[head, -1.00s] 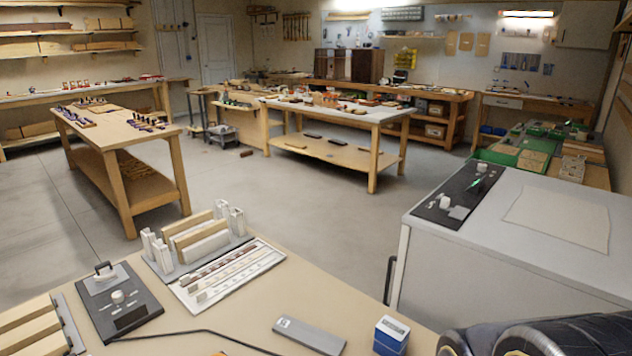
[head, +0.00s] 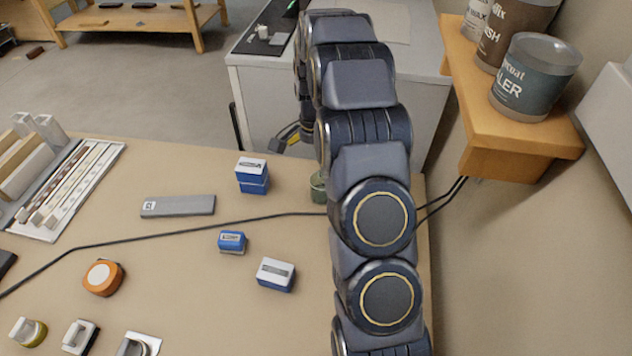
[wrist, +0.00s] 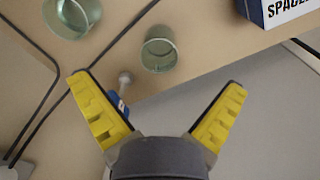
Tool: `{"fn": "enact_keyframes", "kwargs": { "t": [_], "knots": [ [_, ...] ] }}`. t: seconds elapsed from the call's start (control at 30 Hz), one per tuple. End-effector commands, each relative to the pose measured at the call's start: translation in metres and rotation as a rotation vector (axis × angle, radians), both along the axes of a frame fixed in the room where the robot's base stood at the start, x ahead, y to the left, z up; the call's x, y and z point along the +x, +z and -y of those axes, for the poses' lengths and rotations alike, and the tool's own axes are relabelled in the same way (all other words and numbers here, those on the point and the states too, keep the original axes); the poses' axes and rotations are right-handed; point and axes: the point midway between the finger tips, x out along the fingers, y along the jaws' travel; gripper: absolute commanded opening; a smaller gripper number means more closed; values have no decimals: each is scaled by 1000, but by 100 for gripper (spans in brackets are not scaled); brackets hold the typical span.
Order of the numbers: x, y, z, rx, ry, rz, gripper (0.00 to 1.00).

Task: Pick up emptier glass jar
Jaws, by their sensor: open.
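Two greenish glass jars show in the wrist view: one (wrist: 158,52) just beyond and between my fingertips, another (wrist: 72,16) at the top left, cut by the frame edge. I cannot tell which holds less. In the head view, one green glass jar (head: 318,188) is partly hidden behind my arm. My gripper (wrist: 160,84) is open and empty, with yellow finger pads apart. In the head view only part of my gripper (head: 290,135) shows, near the bench's far edge.
A small blue item (wrist: 115,101) with a grey knob lies by my left finger. A blue box (head: 252,176) and a grey bar (head: 178,206) lie on the bench. A black cable (head: 180,232) crosses it. A shelf with tins (head: 535,82) stands at right.

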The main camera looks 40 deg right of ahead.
Motion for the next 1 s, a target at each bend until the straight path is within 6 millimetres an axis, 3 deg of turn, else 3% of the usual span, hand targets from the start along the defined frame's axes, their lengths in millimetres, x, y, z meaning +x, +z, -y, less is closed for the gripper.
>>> {"fn": "enact_keyframes", "kwargs": {
  "t": [0.03, 0.23, 0.63, 0.9, 1.0],
  "knots": [
    [2, -15, 11, 0, -49, -4, 100],
    [10, -38, 34, -10, -154, 12, 100],
    [8, -75, 35, -10, -161, 11, 100],
    [5, -113, 35, -10, -159, 10, 100],
    [6, -117, 36, -10, -159, 13, 100]
  ]
}}
